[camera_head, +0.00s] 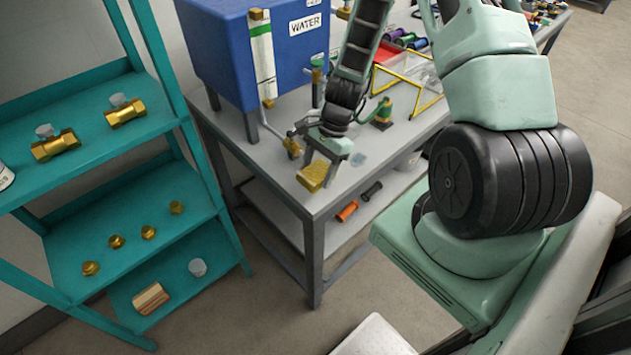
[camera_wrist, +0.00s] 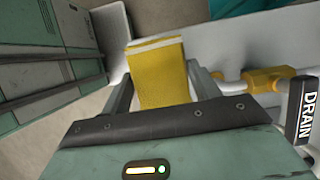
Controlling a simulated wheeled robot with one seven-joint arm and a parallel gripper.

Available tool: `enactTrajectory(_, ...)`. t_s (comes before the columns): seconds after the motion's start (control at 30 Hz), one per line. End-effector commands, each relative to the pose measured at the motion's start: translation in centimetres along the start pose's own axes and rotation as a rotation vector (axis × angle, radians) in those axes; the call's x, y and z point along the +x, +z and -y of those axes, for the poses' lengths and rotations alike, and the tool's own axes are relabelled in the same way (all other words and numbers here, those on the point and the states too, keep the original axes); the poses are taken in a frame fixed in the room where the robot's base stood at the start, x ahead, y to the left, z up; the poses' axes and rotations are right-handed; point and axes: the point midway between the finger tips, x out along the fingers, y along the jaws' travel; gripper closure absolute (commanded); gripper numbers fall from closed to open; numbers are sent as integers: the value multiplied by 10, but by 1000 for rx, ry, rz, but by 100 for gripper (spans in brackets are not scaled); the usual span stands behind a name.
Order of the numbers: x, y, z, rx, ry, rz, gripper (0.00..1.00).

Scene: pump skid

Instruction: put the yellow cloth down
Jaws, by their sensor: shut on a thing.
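The yellow cloth (camera_head: 313,177) is a folded block held at the end of my gripper (camera_head: 325,160), over the near left corner of the grey table (camera_head: 290,190). In the wrist view the cloth (camera_wrist: 157,78) sits between the two fingers of my gripper (camera_wrist: 160,90), which are shut on it. One edge of the cloth shows a pale stripe in that view. I cannot tell whether the cloth touches the tabletop.
A blue water tank (camera_head: 250,50) and a brass valve (camera_head: 292,146) stand behind and left of my gripper. A teal shelf (camera_head: 90,160) with brass fittings is at left. Orange (camera_head: 347,211) and black (camera_head: 372,190) handled items lie on the table's lower shelf.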

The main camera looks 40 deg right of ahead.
Motion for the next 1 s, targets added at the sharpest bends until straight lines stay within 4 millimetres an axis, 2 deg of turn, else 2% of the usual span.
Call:
enactTrajectory(0.17,10,-4,0,2,0,1,64)
enactTrajectory(0.5,43,-18,0,2,0,1,64)
enactTrajectory(0.97,50,-21,0,1,-1,0,64)
enactTrajectory(1.0,50,-21,0,0,-1,0,33)
